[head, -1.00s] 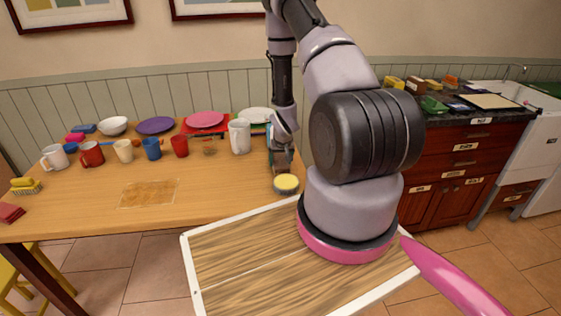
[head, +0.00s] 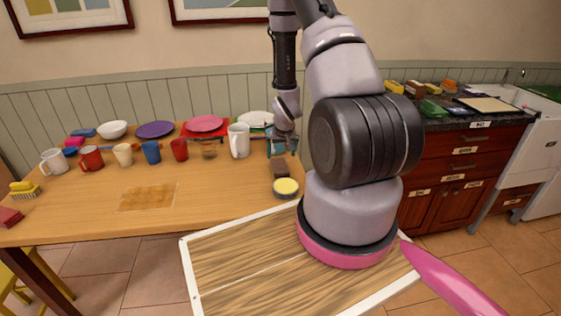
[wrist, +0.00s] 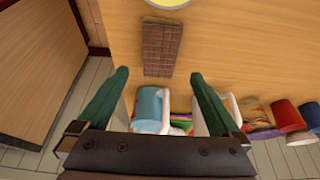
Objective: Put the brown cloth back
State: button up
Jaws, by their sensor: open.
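The brown cloth (head: 281,168) lies on the wooden table between my gripper and a round yellow-topped container. In the wrist view it is a dark brown, textured rectangle (wrist: 162,49), lying flat. My gripper (head: 284,150) is above the table's right part, at the far side of the cloth. In the wrist view my gripper (wrist: 158,74) is open, with its green fingers spread wide on either side of the cloth's near end. Nothing is held between the fingers. The exact height above the cloth is hard to tell.
The yellow-topped container (head: 286,187) stands just in front of the cloth. A light blue mug (wrist: 150,109) and a white pitcher (head: 238,140) are close by. Several cups and plates line the table's back. The dark counter (head: 455,117) at right holds several blocks.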

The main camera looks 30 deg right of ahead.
jog(key=s+a+r, duration=0.2)
jog(key=r, duration=0.8)
jog(key=s+a+r+m+t, duration=0.1)
jog(key=a+r, duration=0.2)
jog(key=r, duration=0.8)
jog(key=s+a+r, duration=0.2)
jog(key=r, duration=0.8)
jog(key=s+a+r+y, duration=0.1)
jog(key=s+a+r, duration=0.2)
jog(key=s+r, duration=0.4)
jog(key=s+a+r+t+y, duration=0.1)
jog(key=s+a+r, duration=0.3)
jog(key=s+r, duration=0.4)
jog(key=s+y, duration=0.1)
jog(key=s, duration=0.2)
jog(key=shift+s+a+t, duration=0.25)
jog(key=shift+s+t, duration=0.05)
